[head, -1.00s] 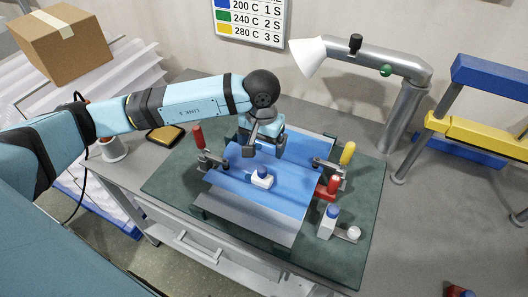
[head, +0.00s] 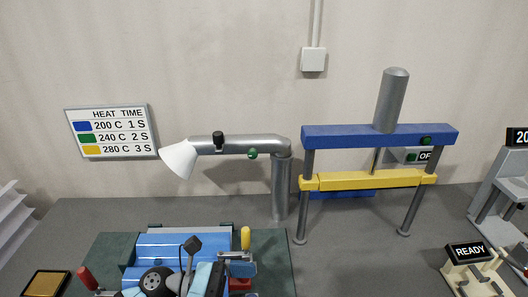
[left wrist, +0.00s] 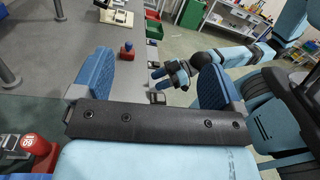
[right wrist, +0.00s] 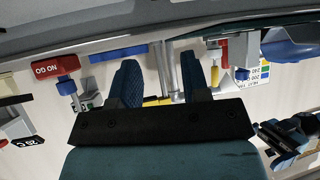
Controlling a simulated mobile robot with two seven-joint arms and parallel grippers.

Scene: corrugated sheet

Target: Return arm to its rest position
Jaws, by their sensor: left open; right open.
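My left gripper (left wrist: 155,68) is open, with nothing between its blue-padded fingers in the left wrist view. Part of my left arm shows at the bottom of the head view, over the blue corrugated sheet (head: 160,242). I cannot tell there whether it touches the sheet. My right gripper (right wrist: 158,76) is open and empty in the right wrist view. My right arm also shows in the left wrist view, beyond the left fingers. The sheet lies on a green mat (head: 108,248), its near part hidden by my arm and the frame edge.
A yellow-handled clamp (head: 245,238) and a red-handled clamp (head: 87,277) flank the sheet. A lamp-like arm with a white cone (head: 180,159) stands behind it. A blue and yellow press frame (head: 380,136) stands to the right. A READY sign (head: 468,252) is at far right.

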